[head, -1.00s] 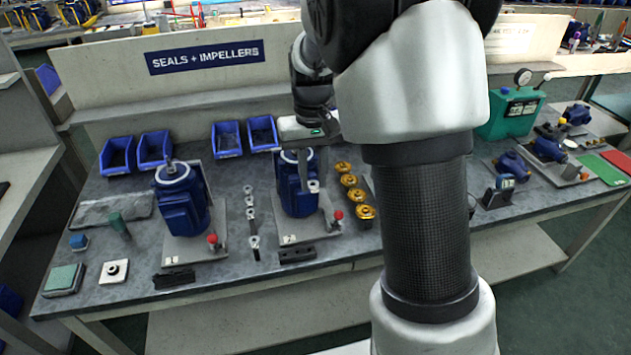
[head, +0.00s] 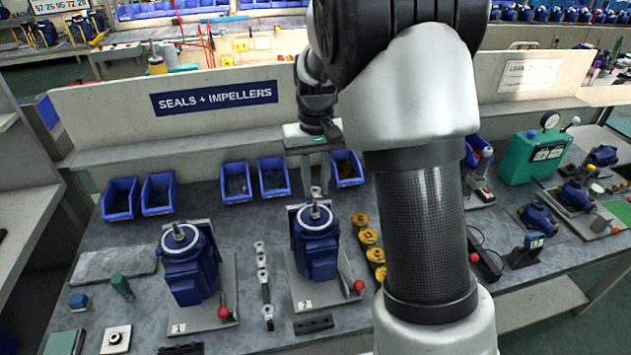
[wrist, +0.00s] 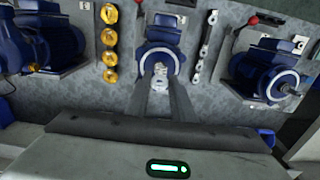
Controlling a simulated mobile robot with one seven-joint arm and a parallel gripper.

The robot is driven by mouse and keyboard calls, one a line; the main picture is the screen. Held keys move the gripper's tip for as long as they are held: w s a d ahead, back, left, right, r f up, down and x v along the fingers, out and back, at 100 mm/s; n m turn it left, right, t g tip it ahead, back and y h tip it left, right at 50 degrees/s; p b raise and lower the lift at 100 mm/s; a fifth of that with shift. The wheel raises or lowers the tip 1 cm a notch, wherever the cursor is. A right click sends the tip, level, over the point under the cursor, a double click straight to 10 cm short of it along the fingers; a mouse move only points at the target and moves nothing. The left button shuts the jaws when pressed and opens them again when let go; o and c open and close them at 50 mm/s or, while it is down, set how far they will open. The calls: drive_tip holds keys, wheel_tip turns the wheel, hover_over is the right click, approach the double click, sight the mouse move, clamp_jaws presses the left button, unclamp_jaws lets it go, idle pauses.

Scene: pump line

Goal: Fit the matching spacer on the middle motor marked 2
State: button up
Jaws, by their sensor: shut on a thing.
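The middle motor (head: 318,255), blue with a pale ring and upright shaft, stands on a grey plate marked 2 (head: 306,303). It also shows at the top centre of the wrist view (wrist: 160,32). My gripper (head: 316,187) is shut on a small silver spacer (wrist: 161,80), which shows between the fingertips in the wrist view. In the head view the fingers point down just above and behind the motor's shaft. The spacer overlaps the motor's face in the wrist view; I cannot tell whether it touches the shaft. Several silver spacers (head: 263,272) lie in a row left of this motor.
A motor marked 1 (head: 187,265) stands to the left, and another motor (wrist: 40,45) shows at left in the wrist view. Brass parts (head: 369,237) line the right side. Red-knobbed levers (head: 359,286) stand beside the motors. Blue bins (head: 273,178) sit behind.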

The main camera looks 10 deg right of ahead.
drive_tip(key=shift+f+b, duration=1.85)
drive_tip(key=shift+f, duration=1)
drive_tip(key=shift+f, duration=0.1)
drive_tip(key=o, duration=2.2)
drive_tip(key=shift+o, duration=0.2)
drive_tip(key=shift+r+p, duration=3.6)
drive_tip(key=shift+r, duration=0.95)
